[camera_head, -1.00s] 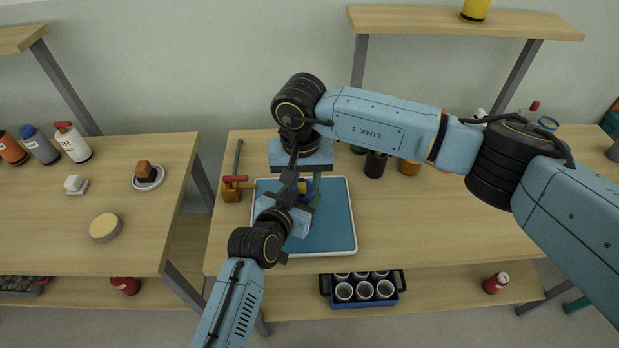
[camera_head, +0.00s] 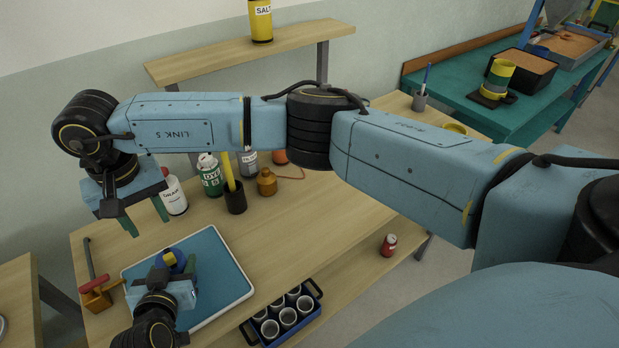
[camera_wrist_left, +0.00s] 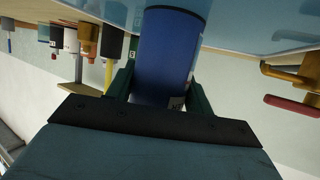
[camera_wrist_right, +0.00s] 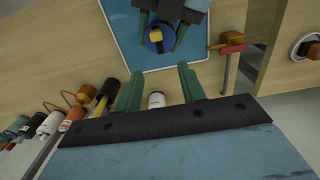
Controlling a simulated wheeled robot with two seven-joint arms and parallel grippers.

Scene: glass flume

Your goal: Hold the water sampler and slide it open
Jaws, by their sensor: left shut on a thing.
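The water sampler is a blue cylinder (camera_head: 179,256) with a yellow part on its top, standing over the blue tray (camera_head: 222,270). In the left wrist view its blue side (camera_wrist_left: 168,50) fills the space between the green fingers. My left gripper (camera_head: 172,271) is shut on it from the near side. In the right wrist view the sampler's blue top (camera_wrist_right: 166,45) shows beyond the fingertips. My right gripper (camera_head: 145,217) is open and empty, above and behind the sampler, apart from it. The sampler's lower part is hidden in the head view.
Bottles, a green can (camera_head: 210,175) and a dark cup (camera_head: 235,197) stand at the back. A rack of cups (camera_head: 283,318) sits on the lower shelf. The tabletop right of the tray is clear.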

